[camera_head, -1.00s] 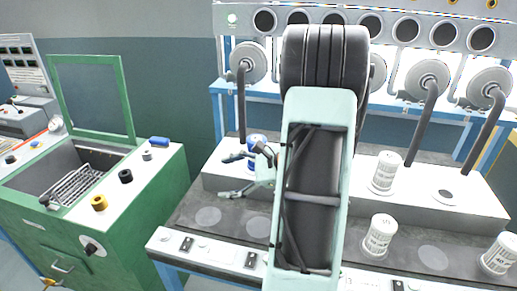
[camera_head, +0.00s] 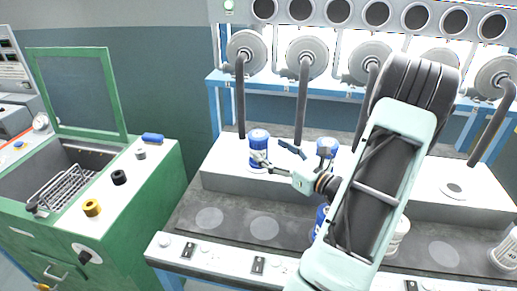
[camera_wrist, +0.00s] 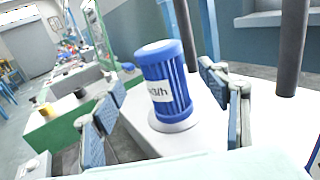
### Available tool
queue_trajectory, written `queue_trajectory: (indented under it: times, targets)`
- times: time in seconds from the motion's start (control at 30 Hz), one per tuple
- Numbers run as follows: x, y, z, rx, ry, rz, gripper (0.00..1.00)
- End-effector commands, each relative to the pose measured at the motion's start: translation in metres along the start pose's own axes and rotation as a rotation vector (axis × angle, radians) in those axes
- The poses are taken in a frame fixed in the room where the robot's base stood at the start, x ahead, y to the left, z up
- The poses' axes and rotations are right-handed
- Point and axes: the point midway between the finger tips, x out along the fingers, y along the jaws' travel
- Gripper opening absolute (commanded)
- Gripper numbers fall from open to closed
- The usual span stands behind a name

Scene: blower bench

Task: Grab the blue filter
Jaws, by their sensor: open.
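A blue filter (camera_head: 259,146) with a white label stands upright on the white raised ledge of the bench, at the left. In the wrist view this filter (camera_wrist: 168,85) stands on a round seat between the two fingers. My gripper (camera_head: 277,154) is open and just to the right of the filter in the head view, its fingers pointing toward it. In the wrist view no finger of my gripper (camera_wrist: 163,105) visibly touches the filter. A second blue filter (camera_head: 327,147) stands further right on the ledge, and a third blue one (camera_head: 320,218) is partly hidden behind my arm.
Dark vertical pipes (camera_head: 302,100) rise behind the ledge close to the filters. White filters (camera_head: 505,250) stand on the lower dark surface at right. A green cabinet (camera_head: 150,190) with small caps stands at left. The lower surface at left is bare.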

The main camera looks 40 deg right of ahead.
Motion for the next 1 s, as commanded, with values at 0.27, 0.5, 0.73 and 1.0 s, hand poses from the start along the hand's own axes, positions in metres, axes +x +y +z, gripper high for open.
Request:
queue_trajectory:
  times: [0.27, 0.5, 0.73, 1.0]
  targets:
    - [0.020, 0.000, 0.001, -0.001, 0.001, 0.001, 0.69]
    - [0.055, -0.002, 0.004, -0.001, 0.000, 0.004, 0.69]
    - [0.064, -0.003, 0.003, -0.001, 0.002, 0.000, 0.69]
    - [0.064, -0.003, 0.003, -0.001, 0.002, 0.001, 0.48]
